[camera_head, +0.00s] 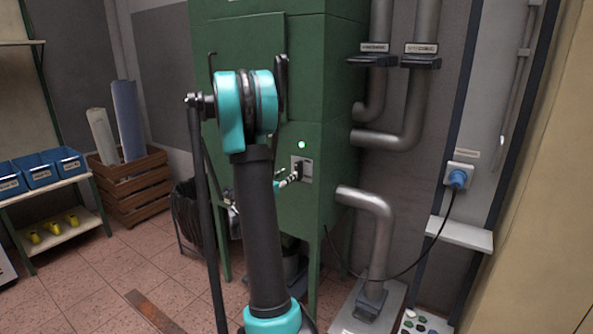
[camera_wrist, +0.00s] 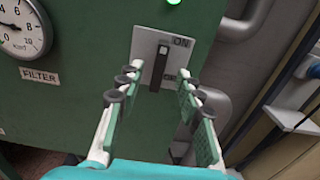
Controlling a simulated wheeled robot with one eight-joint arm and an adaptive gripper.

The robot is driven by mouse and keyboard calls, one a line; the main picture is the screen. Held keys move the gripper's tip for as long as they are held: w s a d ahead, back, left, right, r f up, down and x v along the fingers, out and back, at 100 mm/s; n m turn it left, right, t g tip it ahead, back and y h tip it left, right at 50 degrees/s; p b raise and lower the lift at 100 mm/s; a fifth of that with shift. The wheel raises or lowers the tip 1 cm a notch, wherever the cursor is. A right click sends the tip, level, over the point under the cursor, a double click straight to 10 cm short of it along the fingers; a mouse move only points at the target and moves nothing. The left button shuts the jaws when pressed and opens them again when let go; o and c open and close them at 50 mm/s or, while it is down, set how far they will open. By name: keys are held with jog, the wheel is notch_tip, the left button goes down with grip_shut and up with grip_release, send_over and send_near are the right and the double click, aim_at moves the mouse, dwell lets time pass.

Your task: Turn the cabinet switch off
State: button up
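The green cabinet (camera_head: 325,185) carries a switch on a pale plate (camera_wrist: 150,52), with a black upright lever (camera_wrist: 159,65) in the middle. An "ON" label is at the plate's upper right; a second label lower down is partly hidden. In the head view the switch plate (camera_head: 307,170) sits below a lit green lamp (camera_head: 301,145). My gripper (camera_wrist: 158,85) is open, with one finger left and one right of the lever's lower part. Nothing is held. I cannot tell whether a finger touches the lever or plate. In the head view my gripper (camera_head: 286,183) is at the cabinet front, partly hidden by my arm.
A round gauge (camera_wrist: 22,28) with a "FILTER" label is left of the switch. Metal pipes (camera_head: 380,220) run along the cabinet's right side. A blue plug (camera_head: 458,178) is in a wall socket further right. A wooden crate (camera_head: 135,190) stands at the left.

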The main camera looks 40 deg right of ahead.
aim_at(296, 169)
jog(key=x, duration=0.7)
jog(key=shift+d, duration=0.2)
grip_shut()
